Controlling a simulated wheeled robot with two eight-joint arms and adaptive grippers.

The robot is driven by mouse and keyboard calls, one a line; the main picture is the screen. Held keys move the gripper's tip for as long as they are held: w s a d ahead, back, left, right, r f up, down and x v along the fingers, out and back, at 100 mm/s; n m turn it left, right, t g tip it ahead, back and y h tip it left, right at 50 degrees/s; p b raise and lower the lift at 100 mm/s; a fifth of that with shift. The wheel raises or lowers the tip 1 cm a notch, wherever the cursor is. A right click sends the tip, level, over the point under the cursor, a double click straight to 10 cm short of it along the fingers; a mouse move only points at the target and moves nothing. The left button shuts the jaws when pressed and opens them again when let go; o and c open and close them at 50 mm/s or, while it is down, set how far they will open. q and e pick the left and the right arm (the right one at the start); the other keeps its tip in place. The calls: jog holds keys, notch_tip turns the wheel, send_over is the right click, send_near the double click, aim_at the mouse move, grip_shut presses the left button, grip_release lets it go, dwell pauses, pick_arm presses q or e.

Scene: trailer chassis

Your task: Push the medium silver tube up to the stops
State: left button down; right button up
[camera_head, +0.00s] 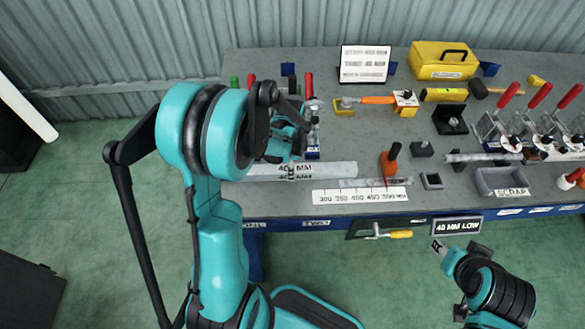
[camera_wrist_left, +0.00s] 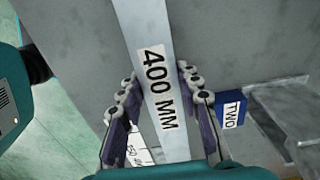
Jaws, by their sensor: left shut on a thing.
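A silver tube (camera_head: 330,170) with a 400 MM label lies along the bench near its front left. In the left wrist view, the tube (camera_wrist_left: 140,22) runs from the top edge down between the fingers. My left gripper (camera_wrist_left: 158,80) is shut on it, with a finger on each side of the label. In the head view, my left gripper (camera_head: 288,150) is over the tube, and my arm hides the tube's left end. I cannot make out the stops for certain. My right gripper (camera_head: 439,246) is off the front edge of the bench, empty, its jaws too small to read.
A printed ruler strip (camera_head: 362,195) lies in front of the tube. Red-handled clamps (camera_head: 515,110) and a scrap bin (camera_head: 503,182) are to the right. A blue block marked TWO (camera_wrist_left: 232,108) is beside the gripper.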

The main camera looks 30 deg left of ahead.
pick_arm(q)
jog(key=shift+s+a, duration=0.3)
jog(key=shift+a, duration=0.15)
jog(key=shift+w+a, duration=0.55)
jog(key=shift+w, duration=0.35)
jog(key=shift+w+a, duration=0.55)
jog(key=shift+w, duration=0.3)
dwell(0.5)
jog(key=c, duration=1)
grip_release()
jog(key=shift+a, duration=0.1)
jog(key=shift+r, duration=0.1)
notch_tip(320, 180, up, 12)
jog(key=s+d+r+n+t, duration=0.1)
jog(key=s+d+n+t, duration=0.1)
jog(key=s+d+n, duration=0.2)
jog(key=s+d+r+n+t, duration=0.1)
jog(key=s+d+n+t, duration=0.1)
jog(key=s+d+n, duration=0.2)
jog(key=s+d+r+n+t, duration=0.1)
jog(key=s+d+n+t, duration=0.2)
jog(key=s+d, duration=0.3)
jog(key=shift+n, duration=0.4)
